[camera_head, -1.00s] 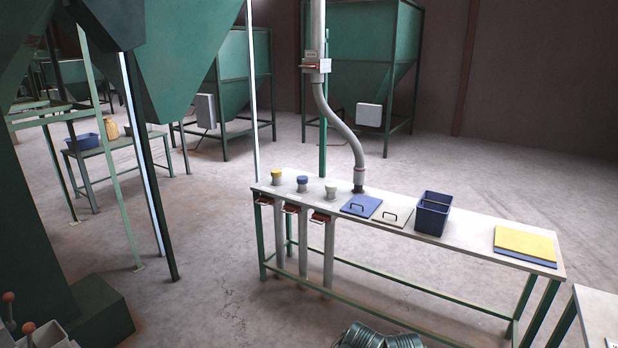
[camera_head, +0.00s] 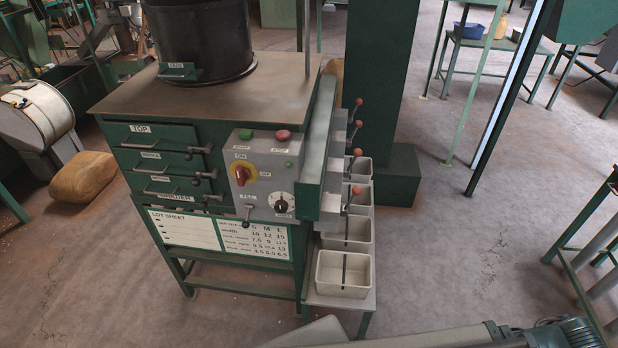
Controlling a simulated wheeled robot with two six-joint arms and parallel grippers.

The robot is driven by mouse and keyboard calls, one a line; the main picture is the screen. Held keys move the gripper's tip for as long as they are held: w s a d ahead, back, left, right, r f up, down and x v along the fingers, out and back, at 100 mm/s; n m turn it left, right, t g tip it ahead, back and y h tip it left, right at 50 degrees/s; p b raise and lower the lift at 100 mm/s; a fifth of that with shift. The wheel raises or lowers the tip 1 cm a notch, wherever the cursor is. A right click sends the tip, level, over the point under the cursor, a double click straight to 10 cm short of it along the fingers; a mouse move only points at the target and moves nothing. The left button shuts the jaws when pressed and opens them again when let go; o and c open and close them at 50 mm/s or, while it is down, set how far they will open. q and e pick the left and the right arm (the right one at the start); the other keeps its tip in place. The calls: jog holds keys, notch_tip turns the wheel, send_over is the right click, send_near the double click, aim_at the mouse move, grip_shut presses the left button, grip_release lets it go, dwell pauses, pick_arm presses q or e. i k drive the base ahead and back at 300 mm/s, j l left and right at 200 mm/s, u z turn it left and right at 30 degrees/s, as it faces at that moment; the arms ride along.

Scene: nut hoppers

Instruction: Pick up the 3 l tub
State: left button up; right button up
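Several open off-white tubs stand in a row on a low shelf at the right side of the green sorting machine. The nearest tub (camera_head: 343,290) is at the front end of the shelf, with another tub (camera_head: 345,246) behind it and smaller-looking ones (camera_head: 357,203) farther back. A dark upright bar crosses in front of the nearest tub's inside. No size marking is readable on any tub, so I cannot tell which is the 3 l one. Parts of my arms show along the bottom edge, but neither gripper's fingers are in view.
The green machine (camera_head: 225,100) has drawers, a control panel (camera_head: 262,180) and red-knobbed levers above the tubs. A brown sack (camera_head: 88,178) lies on the floor at left. A blue bin (camera_head: 468,30) is on a far table. Floor right of the tubs is clear.

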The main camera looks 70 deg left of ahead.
aim_at(361, 172)
jog(key=u, duration=1.95)
jog(key=i+l, duration=0.1)
jog(key=l, duration=0.45)
jog(key=i+l, duration=0.1)
jog(key=l, duration=0.45)
jog(key=i+l, duration=0.1)
jog(key=l, duration=0.45)
jog(key=i+l, duration=0.1)
jog(key=l, duration=0.4)
jog(key=i+l, duration=0.25)
jog(key=l, duration=0.15)
jog(key=i+l+u, duration=0.1)
jog(key=i+l, duration=0.15)
jog(key=l, duration=0.15)
jog(key=i+j, duration=0.15)
jog(key=i, duration=0.45)
jog(key=i+j, duration=0.15)
jog(key=i, duration=0.45)
